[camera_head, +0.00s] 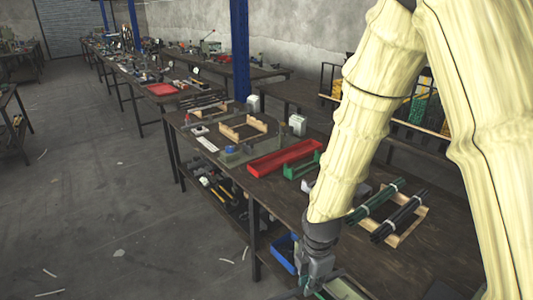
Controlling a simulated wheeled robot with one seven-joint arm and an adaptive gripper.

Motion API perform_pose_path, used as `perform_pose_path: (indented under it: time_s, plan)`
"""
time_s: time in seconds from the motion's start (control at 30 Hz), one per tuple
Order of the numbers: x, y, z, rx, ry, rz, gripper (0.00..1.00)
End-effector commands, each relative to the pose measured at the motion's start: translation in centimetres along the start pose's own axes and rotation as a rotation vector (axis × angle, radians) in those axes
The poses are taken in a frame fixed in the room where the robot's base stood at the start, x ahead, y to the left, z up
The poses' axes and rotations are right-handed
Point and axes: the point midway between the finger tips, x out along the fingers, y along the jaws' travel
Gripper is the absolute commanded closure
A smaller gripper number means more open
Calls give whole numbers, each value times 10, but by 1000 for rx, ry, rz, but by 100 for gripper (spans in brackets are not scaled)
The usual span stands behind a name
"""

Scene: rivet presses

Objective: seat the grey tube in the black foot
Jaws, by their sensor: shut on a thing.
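My gripper (314,284) is at the bottom edge of the view, pointing down near the front edge of the workbench (290,215). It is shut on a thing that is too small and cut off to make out. I cannot pick out the grey tube for certain. A bundle of dark green rods (376,200) and a bundle of black rods (400,216) lie on a pale wooden rack (420,224) to the right of my gripper. I cannot make out the black foot.
A red tray (285,158), a green holder (301,166) and a wooden frame (243,128) stand farther back on the bench. A blue bin (285,252) is below, left of my gripper. The floor (110,210) at left is mostly clear.

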Motion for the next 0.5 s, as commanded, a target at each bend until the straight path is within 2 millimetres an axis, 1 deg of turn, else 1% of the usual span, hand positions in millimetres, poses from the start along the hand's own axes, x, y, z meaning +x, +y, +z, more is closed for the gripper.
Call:
perform_pose_path:
  time_s: [0.17, 0.5]
  plan:
    - [8, 3, 7, 176, 0, -1, 100]
    - [28, 9, 25, 639, -4, -4, 100]
